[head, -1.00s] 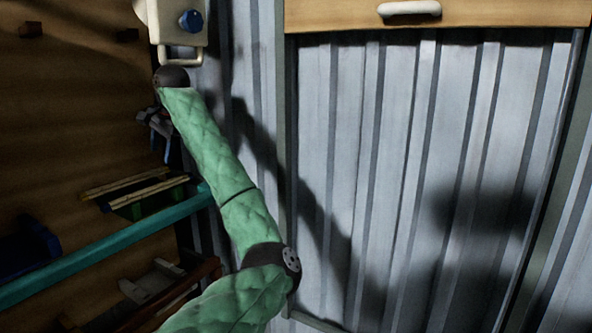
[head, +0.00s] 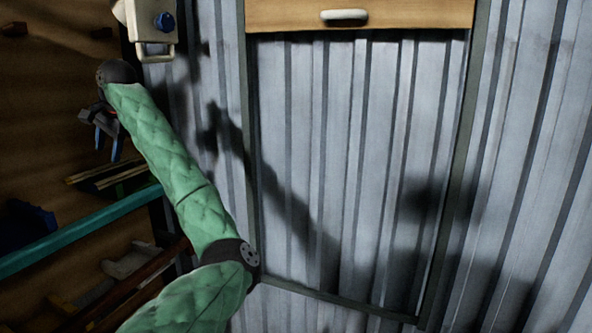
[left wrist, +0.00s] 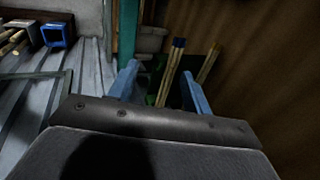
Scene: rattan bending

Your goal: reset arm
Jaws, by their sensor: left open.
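My left arm, in a green quilted sleeve, comes up from the bottom left of the head view. My left gripper (head: 108,142) hangs behind its wrist at the left, with blue fingers pointing down, in front of the dark wooden shelving. In the left wrist view its two blue fingers (left wrist: 162,88) stand apart with nothing held between them. Beyond them are thin wooden sticks (left wrist: 172,68) and a green holder. My right gripper is in neither view.
A corrugated metal wall with a framed panel (head: 340,170) and handle (head: 344,15) fills the right. A pale box with a blue knob (head: 164,22) hangs above my left arm. A teal bar (head: 80,230) crosses the shelving at lower left. A blue container (left wrist: 56,33) shows in the wrist view.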

